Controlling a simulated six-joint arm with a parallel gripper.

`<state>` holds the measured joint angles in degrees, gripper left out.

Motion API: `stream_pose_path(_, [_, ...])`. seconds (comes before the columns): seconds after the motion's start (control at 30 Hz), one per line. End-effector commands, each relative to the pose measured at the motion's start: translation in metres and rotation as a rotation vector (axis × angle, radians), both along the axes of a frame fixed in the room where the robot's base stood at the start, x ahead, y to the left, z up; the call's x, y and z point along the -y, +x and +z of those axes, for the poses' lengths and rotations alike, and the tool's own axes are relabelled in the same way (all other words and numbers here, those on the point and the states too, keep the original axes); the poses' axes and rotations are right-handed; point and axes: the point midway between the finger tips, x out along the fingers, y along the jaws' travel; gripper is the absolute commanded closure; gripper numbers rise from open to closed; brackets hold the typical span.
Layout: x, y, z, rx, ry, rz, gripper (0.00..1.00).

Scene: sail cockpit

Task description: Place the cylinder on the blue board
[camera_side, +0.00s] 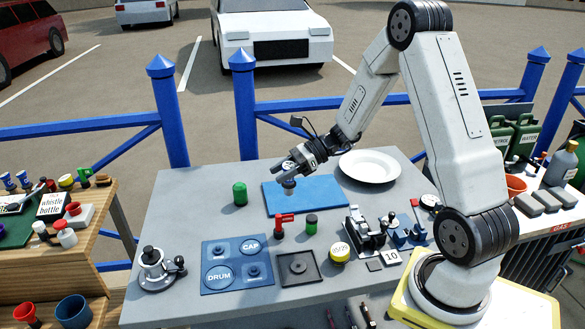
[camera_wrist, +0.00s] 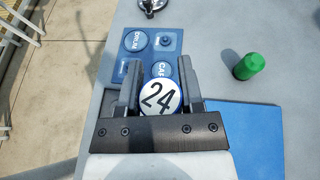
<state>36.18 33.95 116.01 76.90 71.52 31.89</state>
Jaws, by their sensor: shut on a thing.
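My gripper (camera_side: 287,172) is shut on a cylinder (camera_side: 289,184) with a round white top. In the wrist view the cylinder's top (camera_wrist: 160,97) shows a black 24 between the two fingers (camera_wrist: 160,88). The flat blue board (camera_side: 310,196) lies on the grey table. In the side view the held cylinder overlaps the board's left part; I cannot tell whether they touch. The bare board also shows at lower right in the wrist view (camera_wrist: 245,140).
A green capped container (camera_side: 240,193) stands left of the board. A white plate (camera_side: 369,167) lies to its right. In front are a blue DRUM and CAP tray (camera_side: 237,265), a red-handled piece (camera_side: 281,226), a small green-and-black cylinder (camera_side: 311,224) and a yellow round container (camera_side: 340,254).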

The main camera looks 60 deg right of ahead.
Motion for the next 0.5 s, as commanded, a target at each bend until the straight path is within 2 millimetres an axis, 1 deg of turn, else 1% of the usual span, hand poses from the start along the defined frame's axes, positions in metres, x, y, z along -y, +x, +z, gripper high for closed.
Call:
stream_pose_path(0.03, [0.014,-0.006,0.001,0.0,0.0,-0.043,1.0])
stream_pose_path(0.2, [0.055,-0.027,0.004,-0.001,0.001,-0.175,1.0])
stream_pose_path(0.3, [0.075,-0.039,0.006,-0.001,0.002,-0.244,1.0])
stream_pose_path(0.4, [0.091,-0.05,0.007,-0.002,0.001,-0.301,1.0])
stream_pose_path(0.5, [0.102,-0.059,0.007,-0.002,0.001,-0.342,1.0])
